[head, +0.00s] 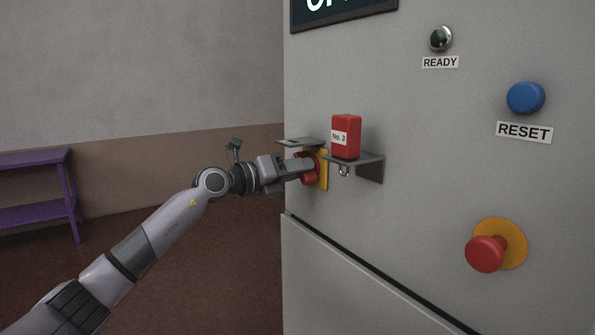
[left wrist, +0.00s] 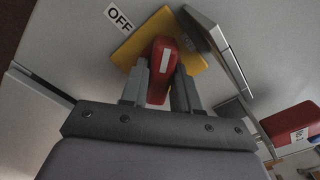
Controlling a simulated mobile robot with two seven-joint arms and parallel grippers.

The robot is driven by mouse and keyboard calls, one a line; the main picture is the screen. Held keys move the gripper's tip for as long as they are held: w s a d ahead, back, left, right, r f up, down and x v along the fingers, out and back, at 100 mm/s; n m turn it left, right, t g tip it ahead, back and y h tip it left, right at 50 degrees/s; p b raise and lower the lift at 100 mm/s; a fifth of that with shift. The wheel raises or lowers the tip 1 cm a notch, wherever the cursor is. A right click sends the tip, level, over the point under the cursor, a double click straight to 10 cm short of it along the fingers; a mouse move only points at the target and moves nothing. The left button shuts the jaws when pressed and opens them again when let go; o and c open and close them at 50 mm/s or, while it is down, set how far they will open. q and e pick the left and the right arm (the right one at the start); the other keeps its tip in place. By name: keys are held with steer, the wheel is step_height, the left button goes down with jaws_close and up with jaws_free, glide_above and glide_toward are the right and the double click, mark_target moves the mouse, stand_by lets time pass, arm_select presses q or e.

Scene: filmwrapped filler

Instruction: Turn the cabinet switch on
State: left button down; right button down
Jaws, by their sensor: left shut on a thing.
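The cabinet (head: 420,190) fills the right of the head view. Its switch has a red handle (head: 308,167) on a yellow plate (head: 322,172), on the cabinet front at left. My left gripper (head: 302,168) is shut on the red handle. In the left wrist view the red handle (left wrist: 160,70) stands between the two grey fingers, with a white stripe on it and the yellow plate (left wrist: 132,48) behind. A label reading OFF (left wrist: 119,17) is beside the plate; no ON label shows. My right gripper is not in view.
A grey plate (head: 300,142) juts out just above the switch. A red block marked No. 3 (head: 346,136) stands on a small shelf (head: 370,167) to its right. A blue RESET button (head: 526,98) and red mushroom button (head: 486,254) are further right. A purple table (head: 40,158) is far left.

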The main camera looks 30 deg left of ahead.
arm_select(q)
steer(key=m+b, duration=0.2)
steer(key=m, duration=0.5)
steer(key=shift+f+m, duration=0.1)
steer(key=shift+m, duration=0.5)
steer(key=c, duration=0.9)
jaws_free()
steer(key=shift+c, duration=0.2)
